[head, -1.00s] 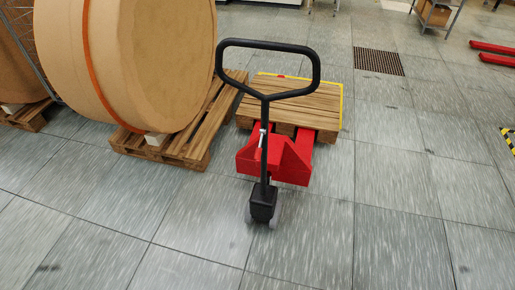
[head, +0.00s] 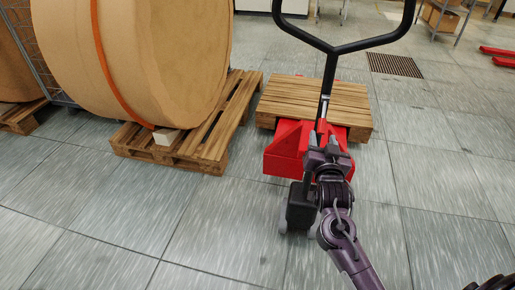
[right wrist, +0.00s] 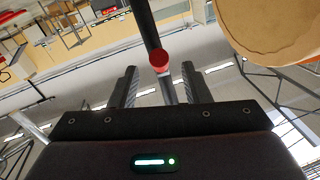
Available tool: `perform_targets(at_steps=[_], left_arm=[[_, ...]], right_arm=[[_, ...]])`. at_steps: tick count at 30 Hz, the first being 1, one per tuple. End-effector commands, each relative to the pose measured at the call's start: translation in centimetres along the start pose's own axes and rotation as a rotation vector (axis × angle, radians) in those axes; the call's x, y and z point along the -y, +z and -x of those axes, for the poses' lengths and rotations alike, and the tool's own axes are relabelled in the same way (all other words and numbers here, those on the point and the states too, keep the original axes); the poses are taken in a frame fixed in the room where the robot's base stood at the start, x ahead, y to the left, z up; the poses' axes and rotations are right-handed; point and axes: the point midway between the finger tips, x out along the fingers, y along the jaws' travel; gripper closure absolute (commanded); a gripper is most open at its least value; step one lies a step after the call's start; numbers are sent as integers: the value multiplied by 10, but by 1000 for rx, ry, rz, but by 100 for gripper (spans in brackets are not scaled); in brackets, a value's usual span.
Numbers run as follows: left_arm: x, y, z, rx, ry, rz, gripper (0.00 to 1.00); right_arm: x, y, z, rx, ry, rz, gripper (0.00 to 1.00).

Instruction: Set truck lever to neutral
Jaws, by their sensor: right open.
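The red pallet truck (head: 286,148) stands with its black handle (head: 331,66) rising toward me; the loop's top is cut off by the frame. A thin silver lever (head: 323,106) lies along the handle shaft. In the right wrist view the lever shows as a red round tip (right wrist: 159,57) with a silver rod, in front of the black shaft (right wrist: 147,22). My right gripper (head: 325,142) is at the shaft, below the handle loop, and hides part of it. Its open fingers (right wrist: 159,78) lie on either side of the lever. Contact cannot be told. My left gripper is out of view.
A wooden pallet (head: 318,97) sits on the truck's forks. A large brown paper roll (head: 160,60) on another pallet (head: 190,152) stands at the left. A floor grate (head: 395,65) lies at the back right.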

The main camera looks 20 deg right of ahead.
Motion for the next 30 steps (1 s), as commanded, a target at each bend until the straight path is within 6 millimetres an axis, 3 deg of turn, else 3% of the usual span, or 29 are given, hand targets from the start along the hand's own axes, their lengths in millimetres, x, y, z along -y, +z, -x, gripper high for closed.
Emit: perform_targets(at_steps=[5,16,27,30], left_arm=[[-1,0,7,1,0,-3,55],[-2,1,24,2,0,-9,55],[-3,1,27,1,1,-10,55],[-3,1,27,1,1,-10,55]], right_arm=[[0,-6,-15,-14,1,-7,57],[0,-6,-69,-13,0,-6,57],[0,-6,-77,-10,0,-6,57],[0,-6,-77,-10,0,-6,68]])
